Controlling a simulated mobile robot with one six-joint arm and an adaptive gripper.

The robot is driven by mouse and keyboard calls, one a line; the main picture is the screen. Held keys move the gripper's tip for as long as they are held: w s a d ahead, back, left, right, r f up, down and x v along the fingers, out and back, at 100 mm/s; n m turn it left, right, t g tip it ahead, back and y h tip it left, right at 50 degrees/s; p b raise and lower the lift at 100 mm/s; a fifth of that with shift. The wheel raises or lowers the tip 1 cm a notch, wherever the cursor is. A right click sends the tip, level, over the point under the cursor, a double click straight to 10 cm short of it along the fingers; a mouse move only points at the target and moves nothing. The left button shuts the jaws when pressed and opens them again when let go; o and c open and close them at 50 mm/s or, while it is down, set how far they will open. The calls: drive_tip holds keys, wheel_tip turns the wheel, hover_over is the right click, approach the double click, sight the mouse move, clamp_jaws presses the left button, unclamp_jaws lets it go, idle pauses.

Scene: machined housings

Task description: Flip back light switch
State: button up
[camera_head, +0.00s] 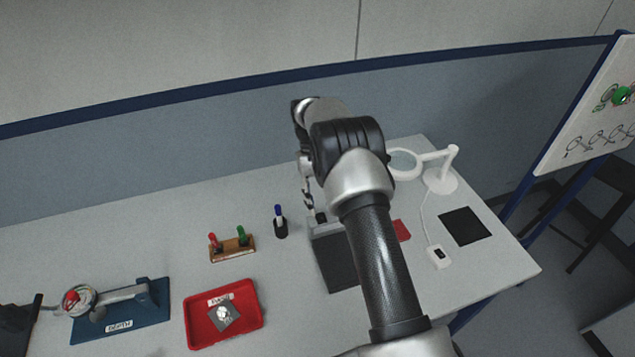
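A small white box with a black rocker (438,256) lies on the right part of the table and looks like the light switch. A white cord runs from it up to a white ring lamp (441,180) on a round base. Which way the rocker is tipped is too small to tell. My gripper (308,203) is left of my arm, above or near a grey box with a dark front. It is mostly hidden behind my arm and seen from the side, so its opening is unclear. It is well to the left of the switch.
A black square mat (465,226) lies right of the switch. A red item (401,230) is partly hidden by my arm.

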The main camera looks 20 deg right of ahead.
drive_tip(key=v, duration=0.9)
idle(0.3)
